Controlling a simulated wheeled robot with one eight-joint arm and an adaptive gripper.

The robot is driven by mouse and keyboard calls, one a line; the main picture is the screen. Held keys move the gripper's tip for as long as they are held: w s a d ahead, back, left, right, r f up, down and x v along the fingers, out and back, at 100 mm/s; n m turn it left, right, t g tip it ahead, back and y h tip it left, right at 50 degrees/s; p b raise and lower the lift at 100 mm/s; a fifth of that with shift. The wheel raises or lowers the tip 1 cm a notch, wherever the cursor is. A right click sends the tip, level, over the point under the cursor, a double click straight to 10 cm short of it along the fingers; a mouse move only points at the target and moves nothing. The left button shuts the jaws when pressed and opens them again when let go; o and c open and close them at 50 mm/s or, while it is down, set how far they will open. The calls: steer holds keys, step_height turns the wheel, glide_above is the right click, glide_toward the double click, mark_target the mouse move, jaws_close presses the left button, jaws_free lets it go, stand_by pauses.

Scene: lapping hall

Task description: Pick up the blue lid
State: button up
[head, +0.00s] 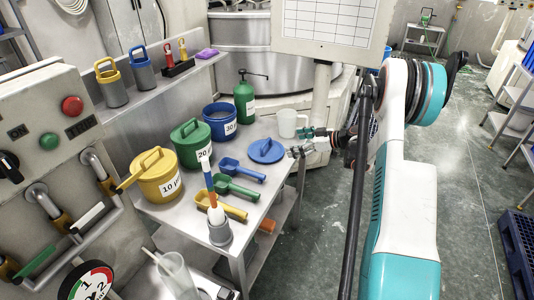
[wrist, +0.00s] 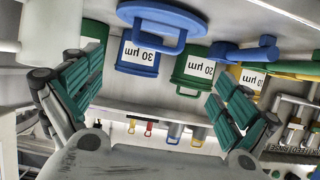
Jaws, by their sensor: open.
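The blue lid (head: 266,151) is a round disc with a loop handle on top. It lies flat on the steel table near the table's right edge. In the wrist view, which looks upside down, the lid (wrist: 165,14) is at the top centre with its handle hanging towards the middle. My gripper (head: 301,142) is just right of the lid in the head view. Its green-padded fingers are wide apart and empty. In the wrist view the gripper (wrist: 157,88) has one finger on each side, with the lid's handle between and beyond them.
An open blue pot marked 30 (head: 220,125) stands behind the lid. Lidded green (head: 191,147) and yellow (head: 159,178) pots stand to its left. A white mug (head: 287,124) stands close behind my gripper. Blue (head: 243,170), green (head: 236,189) and yellow (head: 221,204) scoops lie in front.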

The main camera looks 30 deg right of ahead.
mark_target(266, 143)
steer(key=b+x, duration=0.2)
steer(key=x, duration=0.6)
steer(key=shift+f, duration=0.15)
steer(key=shift+w+r+b+x, duration=0.15)
steer(key=shift+b+x, duration=0.5)
steer(key=shift+x, duration=0.75)
steer(key=shift+w+r+b+x, duration=0.15)
steer(key=shift+b+x, duration=0.5)
steer(key=shift+x, duration=0.75)
steer(key=shift+s+d, duration=0.1)
steer(key=shift+r, duration=0.1)
steer(key=shift+c, duration=0.5)
steer(key=c, duration=1.1)
